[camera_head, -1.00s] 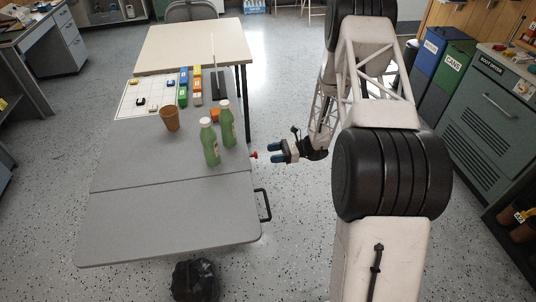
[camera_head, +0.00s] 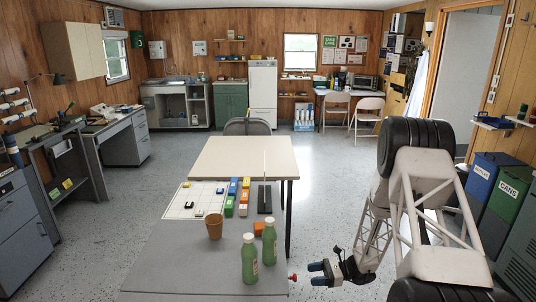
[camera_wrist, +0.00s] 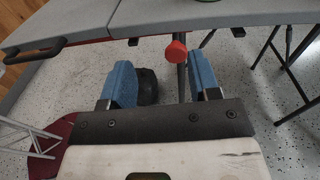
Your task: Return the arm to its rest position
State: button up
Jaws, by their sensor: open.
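My gripper (camera_head: 318,273) is in the head view, just off the right edge of the grey folding table (camera_head: 165,262). Its two blue fingers stand apart with nothing between them. In the wrist view my gripper (camera_wrist: 160,84) is also open and empty, pointing toward the table's edge (camera_wrist: 85,20). A small red knob (camera_wrist: 176,50) shows beyond and between the fingers, apart from them; it also shows at the table's right edge in the head view (camera_head: 293,278). My arm reaches down from the right side of the head view.
A cream table (camera_head: 240,155) adjoins behind. Bins (camera_head: 485,180) stand at right.

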jog(key=s+a+r+n+g+h, duration=0.1)
jog(key=s+r+n+h, duration=0.2)
jog(key=s+r, duration=0.35)
jog(key=s+a+r+n+g+h, duration=0.1)
jog(key=s+a+r+n+h, duration=0.2)
jog(key=r, duration=0.7)
jog(key=s+r+n+g+h, duration=0.1)
jog(key=s+r+n+h, duration=0.15)
jog(key=s+r, duration=0.5)
jog(key=s+d+r+n+t+h, duration=0.1)
jog(key=s+r+n+t+h, duration=0.1)
jog(key=s+r, duration=0.3)
jog(key=s+d+r+n+t+h, duration=0.1)
jog(key=s+r+n+t+h, duration=0.1)
jog(key=s, duration=0.9)
jog(key=s+d+r+n+t+h, duration=0.2)
jog(key=s+r+n+h, duration=0.2)
jog(key=s+r, duration=0.5)
jog(key=shift+t+h, duration=0.3)
jog(key=shift+h, duration=0.25)
